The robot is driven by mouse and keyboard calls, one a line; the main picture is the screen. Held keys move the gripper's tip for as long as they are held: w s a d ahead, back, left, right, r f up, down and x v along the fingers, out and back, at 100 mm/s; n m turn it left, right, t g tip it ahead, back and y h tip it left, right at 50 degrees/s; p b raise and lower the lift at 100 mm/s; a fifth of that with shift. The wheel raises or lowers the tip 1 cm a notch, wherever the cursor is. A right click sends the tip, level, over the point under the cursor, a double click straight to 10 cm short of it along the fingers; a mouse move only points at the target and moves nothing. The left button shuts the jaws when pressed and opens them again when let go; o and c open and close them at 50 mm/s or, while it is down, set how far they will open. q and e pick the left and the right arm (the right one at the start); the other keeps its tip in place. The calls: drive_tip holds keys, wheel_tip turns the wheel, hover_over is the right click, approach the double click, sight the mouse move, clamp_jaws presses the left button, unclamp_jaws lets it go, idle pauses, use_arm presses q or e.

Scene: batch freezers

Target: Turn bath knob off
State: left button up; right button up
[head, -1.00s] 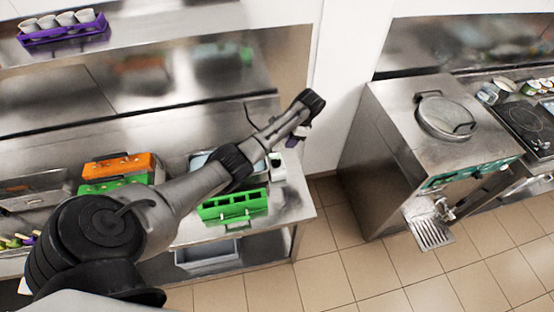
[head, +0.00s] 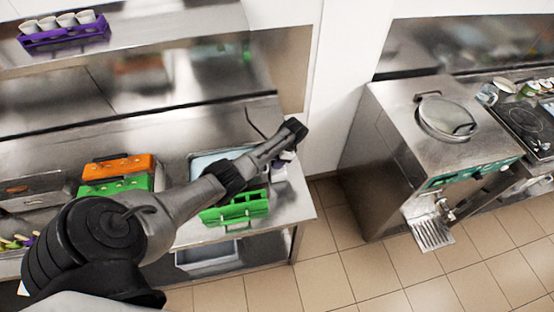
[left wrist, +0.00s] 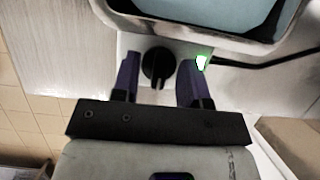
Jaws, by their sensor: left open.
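The bath knob (left wrist: 158,68) is black and round with a raised grip, on the white front panel of the bath (left wrist: 222,39). A green light (left wrist: 201,62) glows on the panel to the right of the knob. My left gripper (left wrist: 159,62) is open, its two purple fingers on either side of the knob; I cannot tell whether they touch it. In the head view, my left gripper (head: 286,158) is at the right end of the bath (head: 199,162), whose water looks pale blue. My arm hides part of the bath, and the knob cannot be seen there.
A green rack (head: 237,208) stands in front of the bath on the steel counter (head: 290,210). Orange (head: 118,167) and green boxes are to the left. A black cable (left wrist: 260,61) leaves the bath. A steel machine (head: 385,130) stands to the right across open tiled floor.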

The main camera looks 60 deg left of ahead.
use_arm(q)
clamp_jaws()
idle(0.3)
drive_tip(key=shift+n, duration=0.4)
drive_tip(key=n+h+p, duration=0.1)
drive_tip(key=n, duration=0.1)
drive_tip(key=shift+n, duration=0.4)
drive_tip(key=n+h, duration=0.1)
drive_tip(key=n, duration=0.2)
drive_tip(key=n+h+p, duration=0.1)
drive_tip(key=n, duration=0.2)
drive_tip(key=shift+a+h, duration=0.15)
drive_tip(key=shift+h, duration=0.25)
drive_tip(key=n+t+h+p, duration=0.1)
drive_tip(key=n, duration=0.3)
drive_tip(key=shift+s, duration=0.1)
drive_tip(key=shift+a+f+n+t+h+p, duration=0.15)
drive_tip(key=shift+n+t+p, duration=0.35)
drive_tip(key=shift+n, duration=0.6)
drive_tip(key=shift+d+r+n+t+h+p, duration=0.1)
drive_tip(key=shift+n+t+h+p, duration=0.25)
drive_tip(key=shift+n, duration=0.75)
drive_tip(key=shift+t, duration=0.25)
